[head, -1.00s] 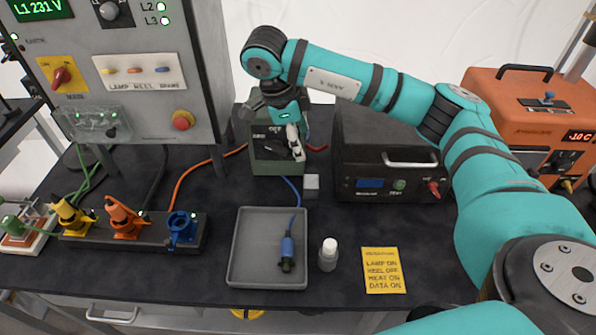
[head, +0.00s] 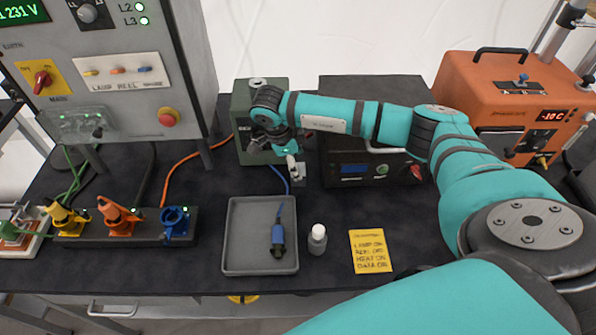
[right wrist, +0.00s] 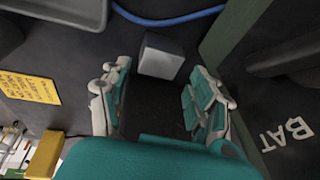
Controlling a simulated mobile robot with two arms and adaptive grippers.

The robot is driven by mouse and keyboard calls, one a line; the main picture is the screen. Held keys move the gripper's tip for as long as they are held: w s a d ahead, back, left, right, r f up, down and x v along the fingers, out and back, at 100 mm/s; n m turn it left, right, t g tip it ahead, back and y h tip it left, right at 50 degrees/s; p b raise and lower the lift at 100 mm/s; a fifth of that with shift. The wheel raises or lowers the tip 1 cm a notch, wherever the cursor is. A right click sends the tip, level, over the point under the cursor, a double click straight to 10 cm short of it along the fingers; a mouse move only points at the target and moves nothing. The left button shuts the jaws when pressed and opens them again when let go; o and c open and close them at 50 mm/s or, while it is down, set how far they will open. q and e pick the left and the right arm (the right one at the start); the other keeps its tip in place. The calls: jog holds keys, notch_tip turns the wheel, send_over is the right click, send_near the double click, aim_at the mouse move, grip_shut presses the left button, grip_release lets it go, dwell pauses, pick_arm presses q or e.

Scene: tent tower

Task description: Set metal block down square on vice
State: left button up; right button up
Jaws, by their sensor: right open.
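The metal block is a small plain grey cube on the dark bench top, beside the dark green box. In the head view the metal block (head: 300,178) is partly hidden by my right gripper (head: 294,169), which points down at it. In the right wrist view the block (right wrist: 161,56) shows just beyond the gap between the fingers of my right gripper (right wrist: 158,88). The fingers are spread, with nothing between them. I cannot pick out a vice with certainty in either view. My left gripper is not in view.
The green box (head: 241,101) stands close to the gripper, with a dark instrument (head: 345,185) to its right. A grey tray (head: 234,262) holding a blue connector (head: 278,236), a white-capped bottle (head: 317,240) and a yellow note (head: 370,251) lie in front. A blue cable passes near the block.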

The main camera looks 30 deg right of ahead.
jog(key=x, duration=0.2)
jog(key=shift+a+f+p, duration=0.1)
jog(key=shift+f+p, duration=0.25)
jog(key=shift+p, duration=0.05)
jog(key=shift+f, duration=0.55)
jog(key=shift+r, duration=0.1)
grip_shut()
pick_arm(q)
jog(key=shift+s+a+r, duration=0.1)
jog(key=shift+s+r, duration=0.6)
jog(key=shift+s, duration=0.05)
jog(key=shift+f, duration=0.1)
pick_arm(e)
jog(key=shift+w, duration=0.1)
